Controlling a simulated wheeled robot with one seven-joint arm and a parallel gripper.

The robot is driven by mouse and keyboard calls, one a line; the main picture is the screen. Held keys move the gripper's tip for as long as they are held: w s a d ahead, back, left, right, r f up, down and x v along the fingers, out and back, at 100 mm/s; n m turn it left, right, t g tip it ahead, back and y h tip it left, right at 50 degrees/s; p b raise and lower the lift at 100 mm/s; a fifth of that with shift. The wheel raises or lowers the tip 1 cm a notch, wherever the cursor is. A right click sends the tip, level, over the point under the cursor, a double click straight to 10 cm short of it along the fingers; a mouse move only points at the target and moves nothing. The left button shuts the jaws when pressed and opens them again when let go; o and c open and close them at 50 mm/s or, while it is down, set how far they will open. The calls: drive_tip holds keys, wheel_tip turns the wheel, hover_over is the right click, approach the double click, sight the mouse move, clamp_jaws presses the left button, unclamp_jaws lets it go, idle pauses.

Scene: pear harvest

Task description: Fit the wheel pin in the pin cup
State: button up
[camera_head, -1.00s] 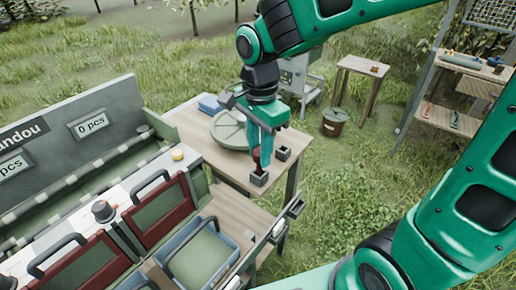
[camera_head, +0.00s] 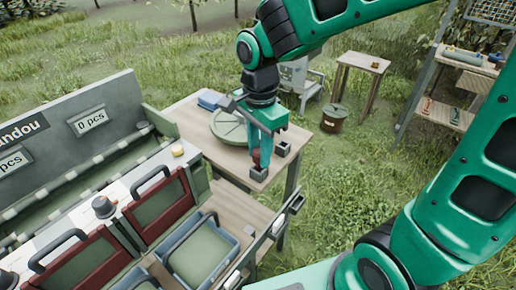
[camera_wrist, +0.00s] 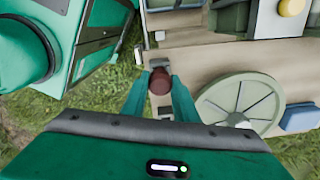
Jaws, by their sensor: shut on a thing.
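The wheel pin (camera_head: 256,158) is dark red-brown and upright between the fingers of my gripper (camera_head: 261,154), which is shut on it. In the wrist view, the pin's round top (camera_wrist: 159,82) shows between the fingertips of my gripper (camera_wrist: 160,93). A grey square pin cup (camera_head: 258,173) stands on the wooden table directly below the pin. The pin's lower end meets or enters the cup; I cannot tell how deep. A second grey square cup (camera_head: 283,149) stands just to the right. The grey-green spoked wheel (camera_head: 226,127) lies flat on the table behind my gripper.
A blue item (camera_head: 209,100) lies at the table's back corner. The sorting bench with red-brown bins (camera_head: 158,213) and a blue-grey crate (camera_head: 229,236) is at left front. A stool (camera_head: 362,66), a bucket (camera_head: 334,118) and a shelf (camera_head: 447,112) stand on grass beyond.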

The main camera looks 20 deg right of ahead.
drive_tip(key=shift+f, duration=0.55)
idle(0.4)
drive_tip(key=o, duration=1.6)
drive_tip(key=shift+o, duration=0.2)
drive_tip(key=shift+r, duration=0.1)
drive_tip(key=shift+r, duration=2.95)
